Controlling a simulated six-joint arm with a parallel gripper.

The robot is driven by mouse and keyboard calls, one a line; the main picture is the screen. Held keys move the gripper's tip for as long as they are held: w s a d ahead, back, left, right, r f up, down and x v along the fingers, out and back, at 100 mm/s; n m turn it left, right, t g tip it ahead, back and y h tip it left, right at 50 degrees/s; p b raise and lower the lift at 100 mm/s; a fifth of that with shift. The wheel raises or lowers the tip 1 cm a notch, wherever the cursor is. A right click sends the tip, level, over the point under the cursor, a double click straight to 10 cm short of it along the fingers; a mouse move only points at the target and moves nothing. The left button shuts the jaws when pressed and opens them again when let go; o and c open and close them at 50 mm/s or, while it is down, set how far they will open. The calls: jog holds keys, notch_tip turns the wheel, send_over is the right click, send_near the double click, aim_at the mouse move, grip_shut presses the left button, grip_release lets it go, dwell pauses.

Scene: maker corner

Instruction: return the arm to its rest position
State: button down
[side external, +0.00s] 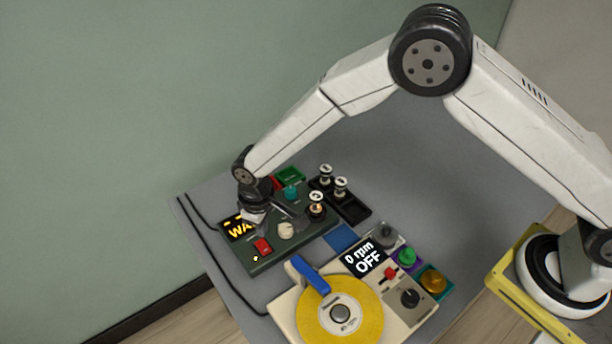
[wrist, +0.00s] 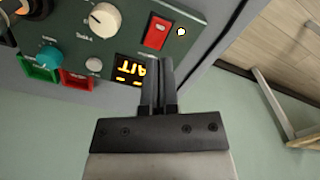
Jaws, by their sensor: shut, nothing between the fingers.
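My gripper (wrist: 161,62) is shut and empty. In the wrist view its fingers are in front of the dark green control panel (wrist: 190,50) and cover part of the amber display (wrist: 127,72). In the side external view my gripper (side external: 254,217) is at the far left part of the panel (side external: 318,232), over the display (side external: 239,229). Whether the fingers touch the panel cannot be told. The arm is stretched out from its base at the right.
The panel carries a red rocker switch (side external: 263,246), a cream knob (side external: 286,230) and a teal knob (side external: 291,192). A black tray (side external: 353,210) lies behind it. A machine with a yellow disc (side external: 365,308) stands in front, its screen (side external: 363,257) reading 0 rpm OFF. The grey tabletop (side external: 440,190) is clear towards the back right.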

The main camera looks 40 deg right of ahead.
jog(key=shift+r, duration=0.15)
jog(key=s+d+r+m+t, duration=0.1)
jog(key=s+d+r+m, duration=0.1)
jog(key=d+r, duration=0.45)
jog(key=s+d+r+m, duration=0.15)
jog(key=d+r, duration=0.25)
jog(key=d, duration=0.5)
jog(key=s+d+r+m+t, duration=0.1)
jog(key=s+d+r+m, duration=0.1)
jog(key=s+d, duration=0.9)
jog(key=shift+s+r+t, duration=0.3)
jog(key=shift+s+r, duration=0.55)
